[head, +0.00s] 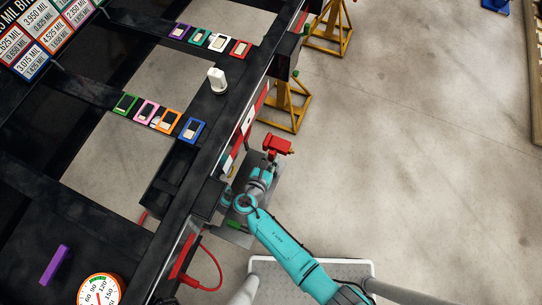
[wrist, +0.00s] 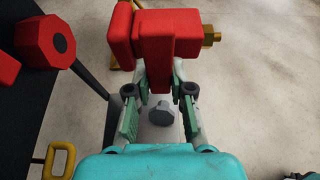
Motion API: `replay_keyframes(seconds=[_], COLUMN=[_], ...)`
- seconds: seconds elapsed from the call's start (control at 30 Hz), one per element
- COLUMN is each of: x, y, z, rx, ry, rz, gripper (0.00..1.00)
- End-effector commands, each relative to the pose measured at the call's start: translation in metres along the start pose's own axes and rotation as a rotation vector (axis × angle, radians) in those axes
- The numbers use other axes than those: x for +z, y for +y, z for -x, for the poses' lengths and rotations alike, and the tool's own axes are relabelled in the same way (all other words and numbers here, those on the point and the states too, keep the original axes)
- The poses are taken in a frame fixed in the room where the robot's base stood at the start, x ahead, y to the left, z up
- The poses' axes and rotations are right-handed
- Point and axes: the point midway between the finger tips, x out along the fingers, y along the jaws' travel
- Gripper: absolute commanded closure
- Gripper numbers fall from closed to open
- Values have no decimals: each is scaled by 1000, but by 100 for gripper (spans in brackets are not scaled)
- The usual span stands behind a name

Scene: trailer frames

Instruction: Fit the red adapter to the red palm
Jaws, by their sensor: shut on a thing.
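The red adapter (head: 277,144) is a blocky red piece with a brass fitting on its right side. It fills the top middle of the wrist view (wrist: 150,35). My gripper (wrist: 161,84) is shut on its narrow lower stem, with green-grey fingers on both sides. In the head view my gripper (head: 268,162) holds it beside the trailer's edge, over the floor. A red many-sided piece with a dark round centre (wrist: 45,42) is at upper left in the wrist view, apart from the adapter. It looks like the red palm, but I cannot be sure. I cannot make it out in the head view.
The dark trailer frame (head: 230,115) runs along the left, with coloured cards and a white piece (head: 217,80) on it. Yellow stands (head: 287,110) are beyond the adapter. A red hose (head: 216,265) hangs near my arm.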

Motion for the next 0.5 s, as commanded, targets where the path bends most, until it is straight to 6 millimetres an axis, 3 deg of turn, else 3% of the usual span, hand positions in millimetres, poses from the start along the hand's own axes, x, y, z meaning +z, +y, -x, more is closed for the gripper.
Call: replay_keyframes(seconds=[0.27,0.5], x=[1,1], y=[9,29], z=[0,0], rx=[-1,0], ry=[0,0], rz=[-2,-3], gripper=[100,100])
